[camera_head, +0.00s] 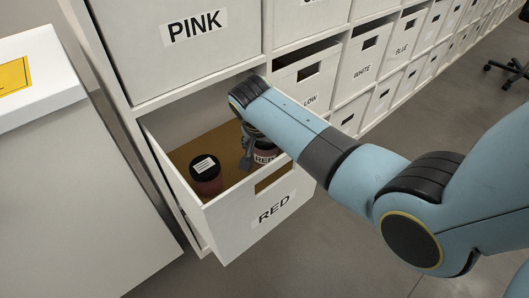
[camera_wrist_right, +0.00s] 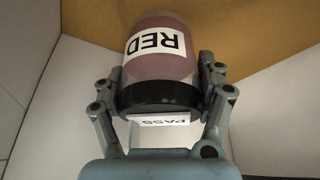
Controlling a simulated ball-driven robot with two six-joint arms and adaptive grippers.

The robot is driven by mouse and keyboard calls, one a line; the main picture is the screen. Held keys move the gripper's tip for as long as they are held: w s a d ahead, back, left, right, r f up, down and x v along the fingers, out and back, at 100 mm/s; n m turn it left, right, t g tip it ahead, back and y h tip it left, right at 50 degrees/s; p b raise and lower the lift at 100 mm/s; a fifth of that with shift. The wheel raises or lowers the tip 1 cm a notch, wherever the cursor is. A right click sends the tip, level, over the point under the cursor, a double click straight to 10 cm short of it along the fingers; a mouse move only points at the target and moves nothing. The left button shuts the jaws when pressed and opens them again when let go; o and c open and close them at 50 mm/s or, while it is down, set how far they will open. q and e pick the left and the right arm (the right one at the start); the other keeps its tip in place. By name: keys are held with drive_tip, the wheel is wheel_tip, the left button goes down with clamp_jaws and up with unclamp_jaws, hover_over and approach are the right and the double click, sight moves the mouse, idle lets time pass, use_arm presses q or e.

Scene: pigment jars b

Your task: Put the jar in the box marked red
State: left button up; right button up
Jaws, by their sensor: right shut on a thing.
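The box marked RED (camera_head: 262,222) is a white drawer-like box, pulled out of the shelf and open at the top, with a brown floor. My right gripper (camera_head: 247,155) reaches down into it. In the right wrist view my right gripper (camera_wrist_right: 162,98) is shut on a jar with a black lid, reddish contents and a RED label. That jar (camera_wrist_right: 160,62) also shows in the head view (camera_head: 265,155), partly hidden by my arm. I cannot tell whether it touches the floor. A second dark-lidded jar (camera_head: 206,176) stands in the box at the left. My left gripper is out of view.
A closed box marked PINK (camera_head: 195,40) sits above the open one. More boxes, including WHITE (camera_head: 363,60) and BLUE (camera_head: 403,45), line the shelf to the right. A pale cabinet (camera_head: 70,190) stands at the left. Grey floor lies clear in front.

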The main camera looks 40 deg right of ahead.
wheel_tip(320, 180, down, 2)
drive_tip(key=shift+f, duration=0.1)
drive_tip(key=o, duration=1.4)
drive_tip(key=shift+c, duration=0.2)
drive_tip(key=shift+a+r, duration=0.1)
drive_tip(key=shift+r, duration=0.4)
drive_tip(key=p+v, duration=0.4)
drive_tip(key=v, duration=0.7)
drive_tip(key=shift+r, duration=0.15)
